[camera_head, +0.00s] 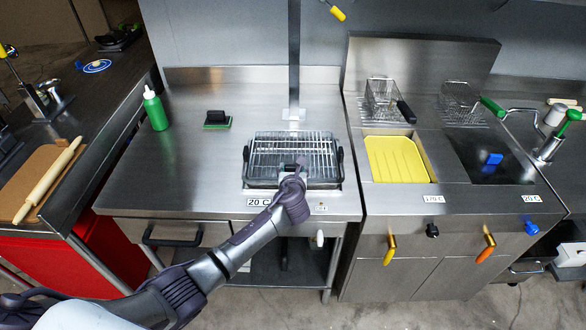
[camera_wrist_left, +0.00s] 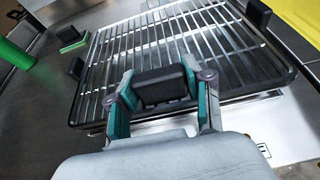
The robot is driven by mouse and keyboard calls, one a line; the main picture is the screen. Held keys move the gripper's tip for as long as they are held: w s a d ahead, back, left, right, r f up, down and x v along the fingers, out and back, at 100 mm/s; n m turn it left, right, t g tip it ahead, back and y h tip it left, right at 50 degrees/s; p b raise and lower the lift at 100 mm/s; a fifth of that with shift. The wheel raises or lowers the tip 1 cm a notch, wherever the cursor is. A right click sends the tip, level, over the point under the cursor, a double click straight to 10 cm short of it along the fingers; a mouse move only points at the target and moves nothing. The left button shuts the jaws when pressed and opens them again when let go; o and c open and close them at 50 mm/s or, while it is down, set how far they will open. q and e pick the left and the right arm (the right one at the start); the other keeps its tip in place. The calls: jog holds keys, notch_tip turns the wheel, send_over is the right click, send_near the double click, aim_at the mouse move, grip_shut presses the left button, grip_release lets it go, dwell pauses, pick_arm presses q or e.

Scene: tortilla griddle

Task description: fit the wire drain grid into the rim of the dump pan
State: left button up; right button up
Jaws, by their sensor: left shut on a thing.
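The wire drain grid (camera_head: 285,145), with silvery bars, lies flat over the dump pan (camera_head: 262,186), a shallow metal tray with dark side handles on the steel counter. In the left wrist view the grid (camera_wrist_left: 150,50) fills the upper middle, with a dark border around it. My left gripper (camera_head: 292,168) is at the grid's near edge. In the left wrist view my left gripper (camera_wrist_left: 163,92) is shut on a black block-shaped grip at that edge. Whether the grid sits inside the rim or slightly above it, I cannot tell. My right gripper is out of view.
A green bottle (camera_head: 155,108) and a green-and-black scrubber (camera_head: 217,119) stand to the left on the counter. A metal post (camera_head: 294,60) rises behind the pan. The fryer with a yellow insert (camera_head: 396,160) is to the right.

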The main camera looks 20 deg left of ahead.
pick_arm(q)
jog(key=shift+f+b, duration=0.5)
jog(key=shift+f, duration=0.25)
jog(key=o, duration=1.4)
jog(key=shift+s, duration=0.15)
jog(key=v, duration=1.1)
jog(key=shift+s+d+r, duration=0.15)
jog(key=shift+s+d, duration=0.1)
jog(key=shift+s, duration=0.1)
